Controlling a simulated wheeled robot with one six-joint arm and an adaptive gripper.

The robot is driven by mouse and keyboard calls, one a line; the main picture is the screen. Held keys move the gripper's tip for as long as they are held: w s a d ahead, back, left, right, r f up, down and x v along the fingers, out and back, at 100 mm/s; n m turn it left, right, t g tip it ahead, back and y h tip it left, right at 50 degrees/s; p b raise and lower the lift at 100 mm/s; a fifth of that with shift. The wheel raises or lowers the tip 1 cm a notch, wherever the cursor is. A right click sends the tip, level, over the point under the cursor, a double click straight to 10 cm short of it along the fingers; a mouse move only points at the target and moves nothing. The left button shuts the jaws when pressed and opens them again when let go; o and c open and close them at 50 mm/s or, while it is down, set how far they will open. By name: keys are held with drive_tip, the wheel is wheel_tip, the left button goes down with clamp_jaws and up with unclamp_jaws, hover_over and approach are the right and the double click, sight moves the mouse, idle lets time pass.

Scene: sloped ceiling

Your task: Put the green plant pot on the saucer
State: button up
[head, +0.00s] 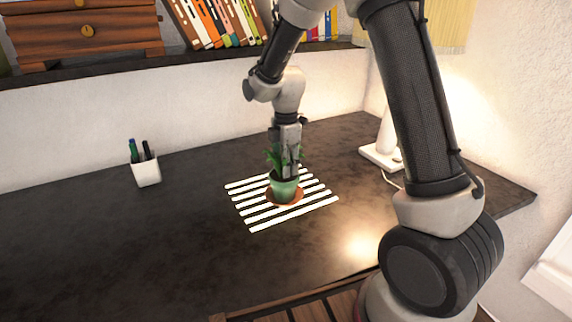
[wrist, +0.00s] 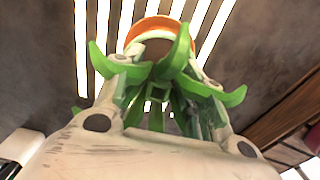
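The green plant pot (head: 284,189), with long green leaves, is upright on the terracotta saucer (head: 299,197) in the head view, or very close above it; I cannot tell if it bears fully. In the wrist view the orange saucer (wrist: 158,21) shows past the pale pot rim and brown soil (wrist: 152,47). My gripper (head: 287,168) points down over the plant, its fingers among the leaves near the pot's rim. In the wrist view the fingers of my gripper (wrist: 163,72) stand apart on both sides of the leaves. Leaves hide the fingertips, so contact with the pot is unclear.
The saucer is amid white stripes (head: 262,220) on the dark desk (head: 110,235). A white pen cup (head: 146,173) stands at the left, a white lamp base (head: 381,156) at the right. A shelf (head: 205,58) with books runs behind. The desk's left part is clear.

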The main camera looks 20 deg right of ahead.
wheel_tip(320, 180, up, 12)
drive_tip(key=s+d+r+m+t, duration=0.1)
drive_tip(key=s+d+r+m, duration=0.4)
drive_tip(key=s+d+r, duration=0.15)
drive_tip(key=s+d+m+t, duration=0.1)
drive_tip(key=s+d+m, duration=0.1)
drive_tip(key=s+m, duration=0.3)
drive_tip(key=s+d+m+t, duration=0.1)
drive_tip(key=s+d+m, duration=0.2)
drive_tip(key=s, duration=0.6)
drive_tip(key=s+d+r+m+t, duration=0.1)
drive_tip(key=s+d+m, duration=0.1)
drive_tip(key=s+m, duration=0.5)
drive_tip(key=shift+d, duration=0.3)
